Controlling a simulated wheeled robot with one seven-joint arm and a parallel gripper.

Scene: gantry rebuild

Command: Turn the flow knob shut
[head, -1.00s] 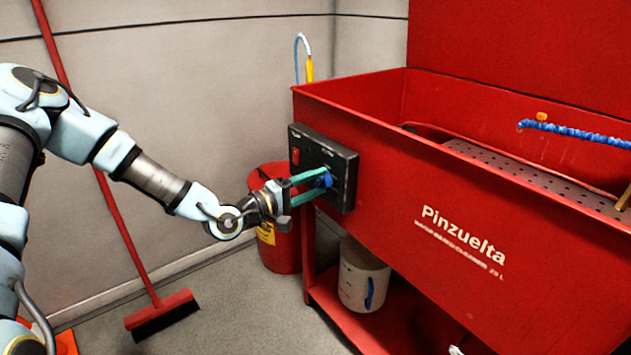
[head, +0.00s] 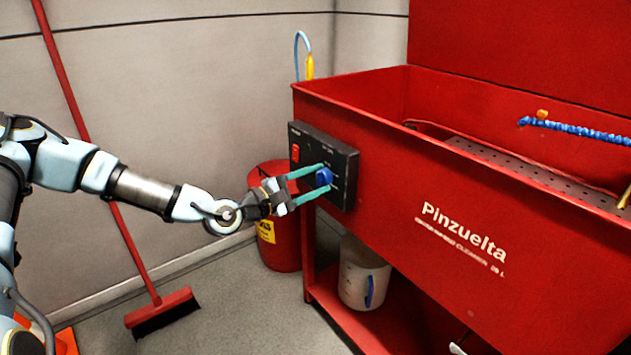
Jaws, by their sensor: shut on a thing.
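The blue flow knob (head: 324,177) sits on the black control panel (head: 343,168) on the end of the red parts washer. My gripper (head: 318,179) comes from the left, with its two green fingers above and below the knob. It is shut on the knob, and the fingers partly cover the knob's edges. The knob's exact angle is hard to read at this size. A red switch (head: 295,153) is on the same panel, left of the knob.
The red washer basin (head: 420,215) fills the right side. A red bin (head: 283,245) stands below and behind my gripper. A whitish container (head: 362,275) is on the lower shelf. A red broom (head: 105,190) leans on the wall at left.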

